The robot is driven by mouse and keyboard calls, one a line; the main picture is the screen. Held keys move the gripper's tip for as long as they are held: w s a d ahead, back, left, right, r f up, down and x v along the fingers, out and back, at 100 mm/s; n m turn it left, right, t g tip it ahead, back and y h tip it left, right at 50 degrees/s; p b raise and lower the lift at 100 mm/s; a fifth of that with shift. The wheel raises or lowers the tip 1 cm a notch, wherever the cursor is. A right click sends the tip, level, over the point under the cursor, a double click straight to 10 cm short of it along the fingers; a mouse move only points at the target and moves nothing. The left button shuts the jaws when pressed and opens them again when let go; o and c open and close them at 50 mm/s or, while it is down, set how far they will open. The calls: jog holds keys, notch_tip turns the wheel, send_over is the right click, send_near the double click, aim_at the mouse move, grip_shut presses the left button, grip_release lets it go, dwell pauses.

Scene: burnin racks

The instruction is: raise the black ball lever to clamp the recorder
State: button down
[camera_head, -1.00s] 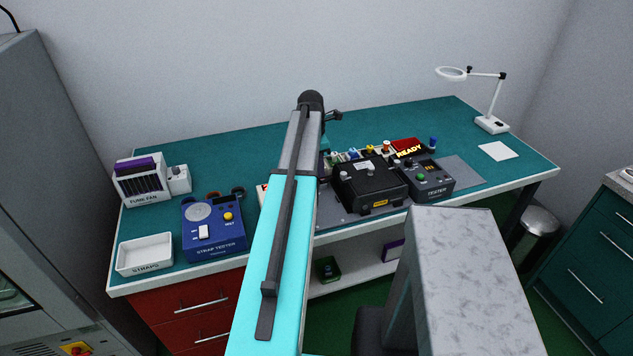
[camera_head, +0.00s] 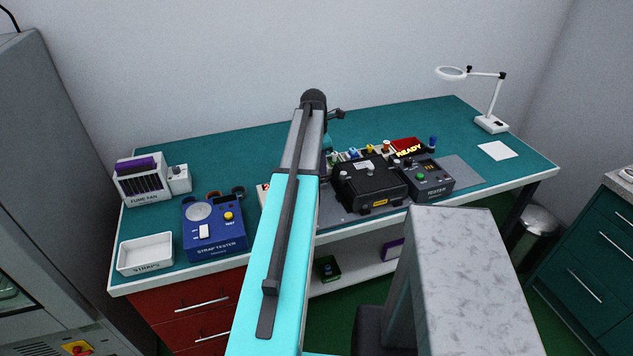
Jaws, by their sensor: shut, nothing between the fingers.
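A black box (camera_head: 370,187) with a yellow label on its front sits on a grey mat in the middle of the bench; it looks like the recorder. Small knobs show along its top and left side, but I cannot make out the black ball lever among them. My arm (camera_head: 285,215) stretches up across the view just left of the box and hides part of the bench. My gripper is hidden behind the arm; only a small dark part near its far end shows.
A grey tester (camera_head: 431,182) stands right against the box. A blue strap tester (camera_head: 214,228), white straps tray (camera_head: 146,254) and fume fan (camera_head: 141,182) stand left. A magnifier lamp (camera_head: 490,123) stands right. The back of the bench is clear.

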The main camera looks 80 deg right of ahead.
aim_at(324, 181)
jog(key=shift+s+d, duration=0.25)
jog(key=shift+s, duration=0.2)
jog(key=c, duration=2.5)
grip_release()
jog(key=o, duration=0.8)
jog(key=shift+r+p, duration=0.2)
jog(key=shift+p, duration=0.1)
jog(key=shift+r+p, duration=2.6)
jog(key=shift+r, duration=1.75)
jog(key=shift+w, duration=0.1)
